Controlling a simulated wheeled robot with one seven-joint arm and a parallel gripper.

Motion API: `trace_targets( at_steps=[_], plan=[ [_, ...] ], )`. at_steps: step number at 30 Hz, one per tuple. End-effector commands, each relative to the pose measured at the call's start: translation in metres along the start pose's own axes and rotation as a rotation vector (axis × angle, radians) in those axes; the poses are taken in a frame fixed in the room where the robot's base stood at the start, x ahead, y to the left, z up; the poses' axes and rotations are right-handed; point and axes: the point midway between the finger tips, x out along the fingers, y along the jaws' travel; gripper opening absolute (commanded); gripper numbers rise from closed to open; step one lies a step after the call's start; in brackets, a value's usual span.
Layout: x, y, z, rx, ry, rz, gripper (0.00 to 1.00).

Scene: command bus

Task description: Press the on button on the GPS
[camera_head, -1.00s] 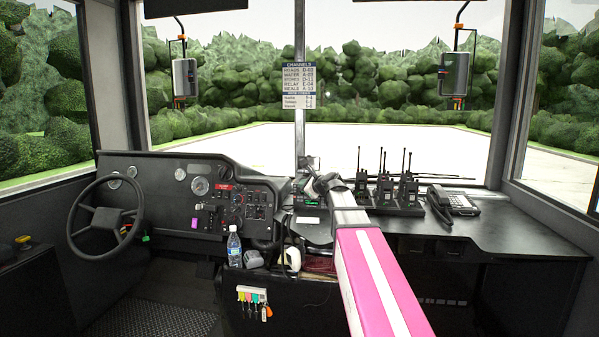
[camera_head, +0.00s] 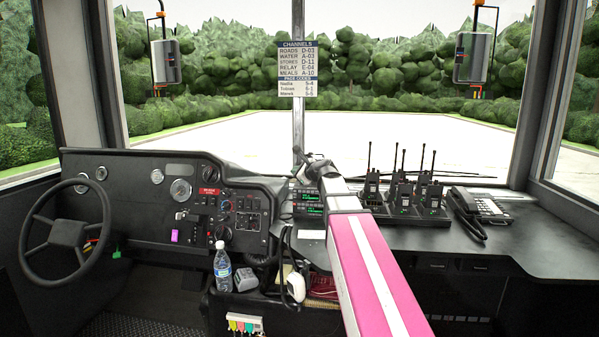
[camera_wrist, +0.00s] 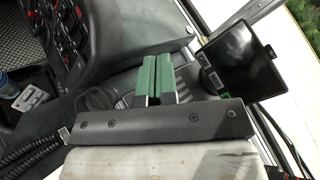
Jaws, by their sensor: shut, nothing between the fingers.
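In the wrist view, a flat black-screened device that looks like the GPS (camera_wrist: 243,62) is at the upper right, with small ports or buttons along its left edge. My gripper (camera_wrist: 157,60) shows two green fingers side by side, shut and empty. The fingers are left of the device and apart from it, over the dark dash. In the head view my gripper (camera_head: 314,162) is at the far end of my arm, near the windshield post. The GPS cannot be made out there.
Handheld radios in chargers (camera_head: 404,195) and a phone (camera_head: 478,208) are on the right. A steering wheel (camera_head: 66,232) and water bottle (camera_head: 222,268) are left. The right desk is partly clear.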

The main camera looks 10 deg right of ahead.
Motion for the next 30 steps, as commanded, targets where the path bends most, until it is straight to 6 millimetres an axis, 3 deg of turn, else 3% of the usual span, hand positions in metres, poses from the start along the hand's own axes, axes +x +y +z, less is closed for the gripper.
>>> trace_targets(
  at_steps=[14, 30],
  plan=[
    [0.005, -0.004, -0.004, 0.000, 0.001, 0.000, 0.00],
    [0.049, -0.035, -0.034, 0.000, 0.001, 0.000, 0.00]
  ],
)
